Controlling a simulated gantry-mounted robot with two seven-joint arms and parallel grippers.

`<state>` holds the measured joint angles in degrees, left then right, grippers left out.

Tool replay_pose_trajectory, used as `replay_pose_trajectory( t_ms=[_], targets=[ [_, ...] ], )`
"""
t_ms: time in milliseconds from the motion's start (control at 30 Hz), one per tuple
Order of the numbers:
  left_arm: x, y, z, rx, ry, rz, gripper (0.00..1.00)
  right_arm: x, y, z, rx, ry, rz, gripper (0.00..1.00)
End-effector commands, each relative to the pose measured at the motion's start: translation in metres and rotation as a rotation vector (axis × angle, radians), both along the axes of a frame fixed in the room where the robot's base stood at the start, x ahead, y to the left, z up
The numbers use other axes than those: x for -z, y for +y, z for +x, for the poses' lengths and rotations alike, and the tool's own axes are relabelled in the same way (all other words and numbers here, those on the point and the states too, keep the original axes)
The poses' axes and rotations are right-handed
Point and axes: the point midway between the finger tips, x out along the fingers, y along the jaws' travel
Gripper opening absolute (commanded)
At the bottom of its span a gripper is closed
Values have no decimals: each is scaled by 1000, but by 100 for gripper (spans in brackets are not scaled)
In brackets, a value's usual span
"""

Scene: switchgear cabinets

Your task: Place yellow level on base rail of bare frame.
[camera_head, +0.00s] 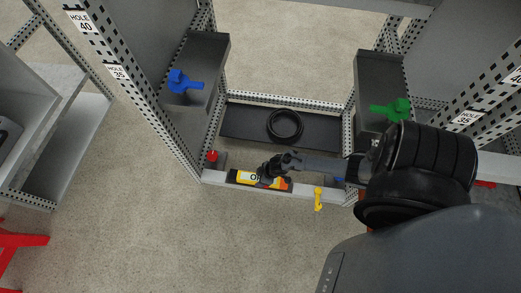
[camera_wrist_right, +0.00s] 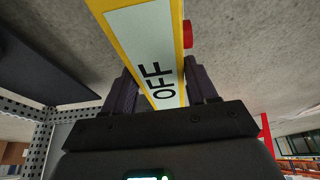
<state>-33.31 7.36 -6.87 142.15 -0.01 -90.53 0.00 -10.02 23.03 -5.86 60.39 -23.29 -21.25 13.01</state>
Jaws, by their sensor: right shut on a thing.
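My left gripper is not in view.
A small yellow piece (camera_head: 319,199) is at the rail, right of the level; a red knob (camera_head: 212,156) is at its left end. A black cable coil (camera_head: 285,126) lies on the dark floor panel. Blue (camera_head: 181,82) and green (camera_head: 393,109) pieces sit on side boxes.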

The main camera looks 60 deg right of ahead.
Motion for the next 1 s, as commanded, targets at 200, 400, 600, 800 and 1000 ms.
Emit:
replay_pose_trajectory(
  t_ms=[200, 400, 600, 800, 1000],
  targets=[
    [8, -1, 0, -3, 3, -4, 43, 9, 0, 1, 0, -1, 0, 12],
    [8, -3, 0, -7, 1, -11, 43, 10, 0, 1, 0, -1, -1, 12],
    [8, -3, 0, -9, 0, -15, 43, 11, 0, 0, -1, 0, 0, 76],
    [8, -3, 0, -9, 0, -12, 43, 12, 0, 0, 0, 1, 0, 83],
    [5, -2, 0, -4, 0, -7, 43, 7, 0, 0, 0, 0, 0, 83]
  ],
)
